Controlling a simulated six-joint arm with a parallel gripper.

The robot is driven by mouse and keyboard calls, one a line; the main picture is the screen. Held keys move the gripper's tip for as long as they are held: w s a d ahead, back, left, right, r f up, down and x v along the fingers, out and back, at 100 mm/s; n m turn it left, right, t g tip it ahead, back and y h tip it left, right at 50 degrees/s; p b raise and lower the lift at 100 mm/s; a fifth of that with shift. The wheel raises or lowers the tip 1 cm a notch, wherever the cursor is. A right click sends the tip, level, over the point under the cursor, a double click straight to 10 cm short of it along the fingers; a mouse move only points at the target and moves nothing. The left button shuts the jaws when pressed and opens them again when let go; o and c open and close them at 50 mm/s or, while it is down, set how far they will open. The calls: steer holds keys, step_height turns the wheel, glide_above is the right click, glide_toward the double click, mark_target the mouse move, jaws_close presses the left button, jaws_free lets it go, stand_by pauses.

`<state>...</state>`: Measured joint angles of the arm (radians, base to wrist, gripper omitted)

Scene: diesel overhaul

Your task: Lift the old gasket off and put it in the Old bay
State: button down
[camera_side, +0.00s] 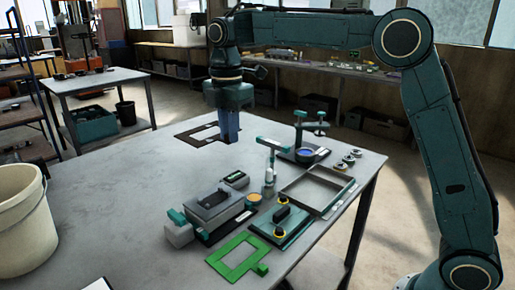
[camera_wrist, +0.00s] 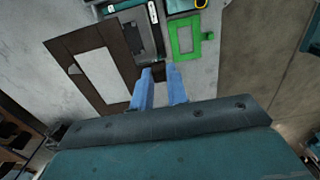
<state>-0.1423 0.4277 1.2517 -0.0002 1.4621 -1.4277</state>
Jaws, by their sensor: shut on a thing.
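The old gasket (camera_side: 187,139) is a flat, dark brown rectangular frame at the far left part of the bench top in the side view. It also fills the upper left of the wrist view (camera_wrist: 100,38). My gripper (camera_side: 229,138) points straight down at its right edge. In the wrist view the blue fingers (camera_wrist: 161,80) are shut on a small dark tab of the gasket. A pale label shows within the frame outline. The bay's border cannot be told apart from the gasket, nor whether the gasket touches the surface.
A green gasket frame (camera_side: 261,269) lies at the front of the bench. A grey block assembly (camera_side: 213,205), a cover with yellow-ringed knobs (camera_side: 282,219) and an open tray (camera_side: 340,190) stand near the middle and right. A white bucket (camera_side: 22,220) is at left. The bench's left middle is clear.

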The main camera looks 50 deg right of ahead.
steer(key=shift+r, duration=0.7)
steer(key=shift+r, duration=0.25)
steer(key=shift+r, duration=0.2)
steer(key=shift+r, duration=1.35)
